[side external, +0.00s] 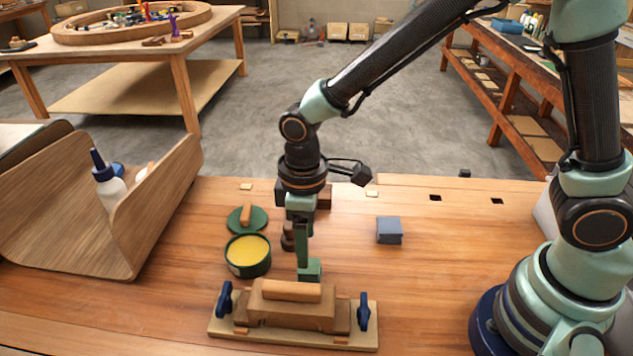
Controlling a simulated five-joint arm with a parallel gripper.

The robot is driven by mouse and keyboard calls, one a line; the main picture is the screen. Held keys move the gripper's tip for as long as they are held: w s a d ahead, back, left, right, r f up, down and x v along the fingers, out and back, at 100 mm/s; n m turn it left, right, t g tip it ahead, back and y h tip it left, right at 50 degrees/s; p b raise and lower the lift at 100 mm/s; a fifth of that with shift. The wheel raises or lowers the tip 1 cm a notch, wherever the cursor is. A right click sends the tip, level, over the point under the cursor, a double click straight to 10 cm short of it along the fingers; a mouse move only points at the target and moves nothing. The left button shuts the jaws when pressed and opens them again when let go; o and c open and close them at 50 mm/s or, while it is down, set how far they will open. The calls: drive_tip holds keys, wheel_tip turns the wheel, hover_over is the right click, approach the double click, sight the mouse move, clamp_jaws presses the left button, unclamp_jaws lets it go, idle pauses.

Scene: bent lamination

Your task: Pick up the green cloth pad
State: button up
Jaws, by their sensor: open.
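My gripper (308,268) points straight down, with green fingers, just behind a wooden clamping form. It is open; no held object is visible. A flat round green piece (236,223) with a small wooden bar on it lies on the bench to the left of my gripper. I cannot tell whether it is the cloth pad or a tin's lid. The lowest green part at my fingertips looks like a small block, and I cannot tell whether it is finger or pad. No other green pad shows clearly.
An open green tin (248,252) of yellow paste stands left of my gripper. The wooden form (292,306) with blue clamps is in front. A blue-grey block (389,230) lies right. A curved wooden shell (150,215) and white bottle (108,184) stand left.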

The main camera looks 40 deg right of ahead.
sight(310, 265)
wheel_tip(310, 265, down, 3)
drive_tip(key=shift+r, duration=0.1)
drive_tip(key=f, duration=0.4)
drive_tip(key=shift+s+d, duration=0.25)
drive_tip(key=shift+f, duration=0.7)
drive_tip(key=c, duration=1.1)
drive_tip(key=shift+r, duration=0.15)
wheel_tip(310, 265, up, 20)
